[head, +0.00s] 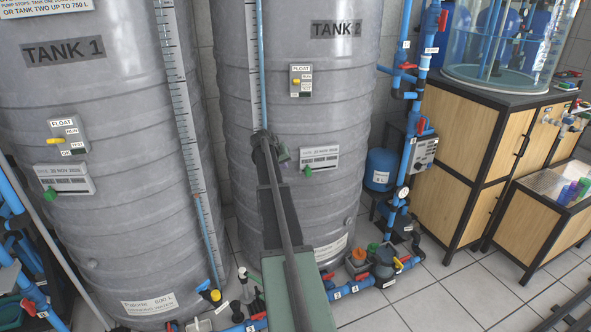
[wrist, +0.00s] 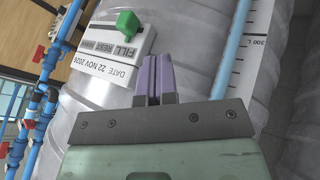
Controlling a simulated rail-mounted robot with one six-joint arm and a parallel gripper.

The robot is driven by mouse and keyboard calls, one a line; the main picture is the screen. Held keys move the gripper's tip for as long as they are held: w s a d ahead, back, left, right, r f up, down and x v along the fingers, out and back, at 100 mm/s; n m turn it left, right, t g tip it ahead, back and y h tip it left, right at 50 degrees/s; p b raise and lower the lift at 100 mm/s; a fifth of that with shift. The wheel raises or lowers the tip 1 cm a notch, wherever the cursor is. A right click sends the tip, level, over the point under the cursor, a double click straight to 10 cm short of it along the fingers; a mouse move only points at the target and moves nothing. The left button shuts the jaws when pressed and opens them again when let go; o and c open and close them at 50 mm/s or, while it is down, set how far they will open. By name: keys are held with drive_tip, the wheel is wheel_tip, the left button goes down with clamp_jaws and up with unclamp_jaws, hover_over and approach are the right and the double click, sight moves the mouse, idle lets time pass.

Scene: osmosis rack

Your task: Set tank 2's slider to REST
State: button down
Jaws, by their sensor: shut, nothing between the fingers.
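Tank 2 (head: 345,80) is the grey tank in the middle of the head view. Its label plate (head: 320,157) has a green slider knob (head: 307,171) at the lower left end. In the wrist view the plate (wrist: 113,66) appears upside down, with FILL and REST printed on it. There the green knob (wrist: 128,22) stands by the FILL end. My gripper (head: 283,154) is in front of tank 2, left of the plate. Its purple fingers (wrist: 152,62) are together and empty, apart from the knob in the wrist picture.
Tank 1 (head: 85,110) stands at left with its own green knob (head: 50,196). A FLOAT switch box (head: 301,80) sits above tank 2's plate. Blue pipes (head: 417,100) and a blue vessel (head: 381,168) stand to the right. The tank's level scale (wrist: 233,60) is beside my fingers.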

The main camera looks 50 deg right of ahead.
sight(300, 171)
drive_tip(key=d+f+b, duration=0.1)
drive_tip(key=d+f, duration=0.1)
drive_tip(key=s+d+f+b, duration=0.1)
drive_tip(key=d+f+b, duration=0.1)
drive_tip(key=d, duration=0.1)
drive_tip(key=s+d+f+b, duration=0.1)
drive_tip(key=d+f+b, duration=0.1)
drive_tip(key=shift+d+f, duration=0.25)
drive_tip(key=shift+f, duration=0.05)
drive_tip(key=shift+s+d, duration=0.2)
drive_tip(key=shift+d, duration=0.05)
drive_tip(key=shift+w, duration=0.1)
